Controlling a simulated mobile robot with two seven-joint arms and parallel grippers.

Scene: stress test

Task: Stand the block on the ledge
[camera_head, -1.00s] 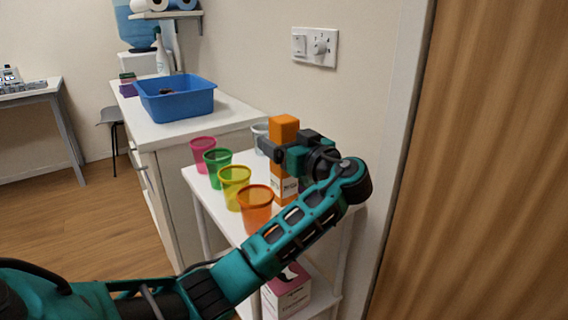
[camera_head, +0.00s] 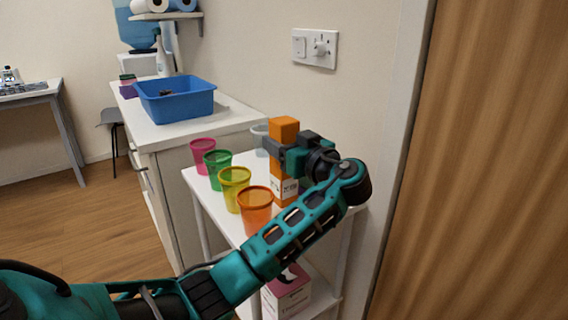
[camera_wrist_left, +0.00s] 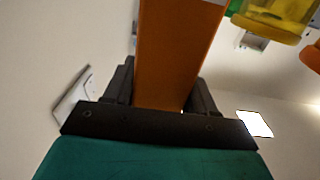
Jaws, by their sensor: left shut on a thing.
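The block (camera_head: 284,130) is tall and orange with a white label near its lower end. It stands upright at the white ledge (camera_head: 229,222), behind the row of cups; I cannot tell whether its bottom touches the surface. My left gripper (camera_head: 272,147) is shut on the block's upper half, coming in from the right side. In the left wrist view the orange block (camera_wrist_left: 175,50) fills the space between the dark fingers of the gripper (camera_wrist_left: 160,92). My right gripper does not show.
Pink (camera_head: 203,155), green (camera_head: 217,170), yellow (camera_head: 234,188) and orange (camera_head: 255,210) cups line the ledge's left side, close to the block. A clear cup (camera_head: 260,139) stands behind. A wall with a socket (camera_head: 315,47) is at the right. A blue tub (camera_head: 176,99) sits on the counter.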

